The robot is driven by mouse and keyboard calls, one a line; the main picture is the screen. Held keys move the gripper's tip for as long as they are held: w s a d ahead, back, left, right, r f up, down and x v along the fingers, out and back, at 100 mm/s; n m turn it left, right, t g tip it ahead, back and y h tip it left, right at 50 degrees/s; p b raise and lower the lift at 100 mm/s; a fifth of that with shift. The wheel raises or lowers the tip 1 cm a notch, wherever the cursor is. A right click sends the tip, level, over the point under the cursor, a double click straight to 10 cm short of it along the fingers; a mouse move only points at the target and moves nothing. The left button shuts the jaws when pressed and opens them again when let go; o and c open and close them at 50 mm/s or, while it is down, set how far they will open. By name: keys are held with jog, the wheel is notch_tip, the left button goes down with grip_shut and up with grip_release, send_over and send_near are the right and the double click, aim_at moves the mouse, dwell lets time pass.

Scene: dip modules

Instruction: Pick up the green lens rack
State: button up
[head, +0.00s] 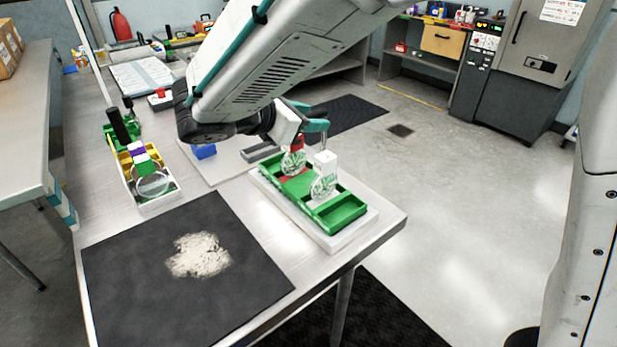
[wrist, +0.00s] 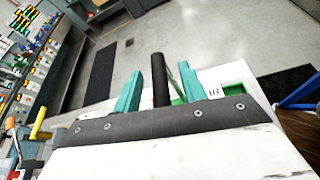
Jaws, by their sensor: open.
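The green lens rack (head: 342,213) sits on a white base at the near right corner of the bench. It carries clear round lenses in upright holders, one with a red part and one with a white top. My gripper (head: 313,117) is over the far part of the rack, its teal fingers apart. In the wrist view my gripper (wrist: 158,75) is open, with a dark upright cylinder (wrist: 160,80) between the fingers. I cannot tell whether this cylinder belongs to the rack or whether a finger touches it. Part of the green rack shows behind (wrist: 236,88).
A dark mat (head: 130,290) with a pale granular heap (head: 198,254) covers the near left bench. A yellow and white tray (head: 160,203) with a lens stands beyond it. A grey plate with a blue block (head: 204,152) lies behind the rack. The bench edge is close to the rack's right.

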jog(key=shift+w+d+f, duration=0.15)
jog(key=shift+w+d, duration=0.05)
jog(key=shift+d, duration=0.05)
grip_shut()
